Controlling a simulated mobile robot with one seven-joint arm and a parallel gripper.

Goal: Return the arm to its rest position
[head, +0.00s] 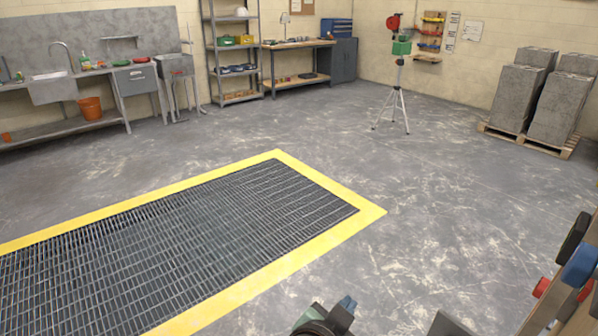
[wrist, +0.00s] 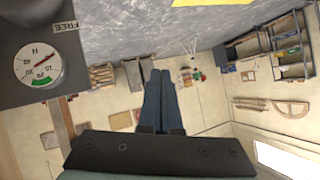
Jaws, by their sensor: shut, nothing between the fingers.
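My gripper (wrist: 159,76) shows in the wrist view, its two dark blue-grey fingers pressed together with nothing between them. The fingers point up the picture, away from the dark mounting plate, and touch nothing that I can see. The wrist view is upside down, with the floor at the top and the walls below.
A yellow-framed floor grating (head: 283,157) lies ahead. A tripod (head: 400,102) and a pallet (head: 545,143) of grey blocks stand farther back. A wooden rack (head: 540,318) is close at the lower right. A dial (wrist: 42,66) is close in the wrist view. Open floor lies right of the grating.

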